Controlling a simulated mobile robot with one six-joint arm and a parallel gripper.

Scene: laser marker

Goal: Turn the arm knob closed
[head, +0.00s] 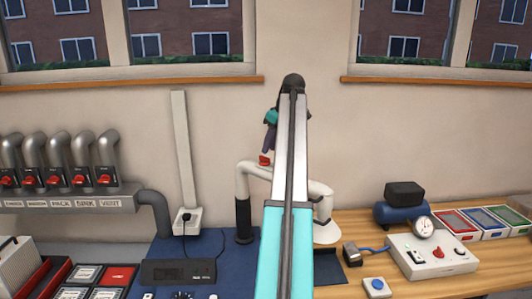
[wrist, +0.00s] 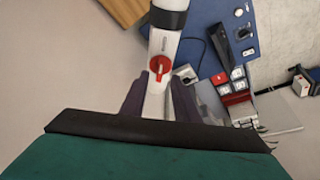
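The arm knob (head: 264,160) is a small red knob on the white jointed extraction arm (head: 247,180), beneath my gripper in the head view. In the wrist view the knob (wrist: 159,68) is a red disc with a raised red handle lying roughly along the white tube (wrist: 164,45). My gripper (wrist: 158,78) is open, its two dark purple fingers apart on either side of the white tube, with the knob just beyond the fingertips. The fingers do not appear to touch the knob. In the head view my gripper (head: 270,138) is partly hidden by my own arm.
Several grey ducts with red handles (head: 57,181) line the left wall. A white control box (head: 434,254), a blue compressor (head: 400,213) and coloured trays (head: 482,222) stand on the wooden bench at right. A blue mat (head: 207,245) lies left of my arm.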

